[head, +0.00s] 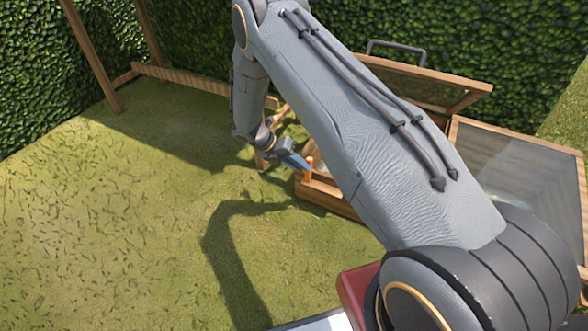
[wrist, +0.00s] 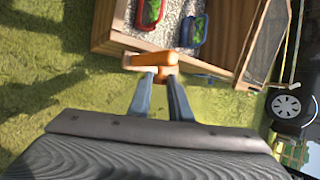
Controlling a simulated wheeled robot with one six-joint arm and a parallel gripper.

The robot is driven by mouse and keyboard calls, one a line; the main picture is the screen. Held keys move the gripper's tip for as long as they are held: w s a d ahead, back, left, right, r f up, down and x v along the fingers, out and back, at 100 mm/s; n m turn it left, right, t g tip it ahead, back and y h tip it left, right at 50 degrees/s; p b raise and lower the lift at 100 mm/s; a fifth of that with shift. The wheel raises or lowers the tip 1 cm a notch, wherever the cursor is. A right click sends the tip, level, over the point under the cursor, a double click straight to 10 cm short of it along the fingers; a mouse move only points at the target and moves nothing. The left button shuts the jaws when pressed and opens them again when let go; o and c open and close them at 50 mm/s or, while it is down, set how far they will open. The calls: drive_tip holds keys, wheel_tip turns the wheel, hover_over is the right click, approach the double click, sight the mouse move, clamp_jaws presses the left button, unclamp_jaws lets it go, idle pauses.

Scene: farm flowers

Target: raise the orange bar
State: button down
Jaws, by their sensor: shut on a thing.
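The orange bar (wrist: 146,60) shows in the wrist view just beyond my fingertips, in front of the wooden frame's edge. It also shows in the head view as a small upright orange piece (head: 309,169) by the frame's front left corner. My gripper (wrist: 158,77) is shut on the bar, with its two blue-grey fingers at the bar's near side. In the head view my gripper (head: 300,163) reaches the bar from the left. Part of the bar's attachment is hidden.
The wooden cold frame (head: 335,198) has a glazed lid (head: 425,88) standing tilted and another glass panel (head: 525,180) at right. Inside are gravel, a red planter (wrist: 148,27) and a blue planter (wrist: 178,40). Grass to the left is open; hedges stand behind.

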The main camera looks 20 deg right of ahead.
drive_tip(key=shift+w, duration=0.15)
drive_tip(key=c, duration=1.6)
unclamp_jaws()
drive_tip(key=shift+a, duration=0.1)
drive_tip(key=shift+p+v, duration=0.95)
drive_tip(key=shift+v, duration=2.9)
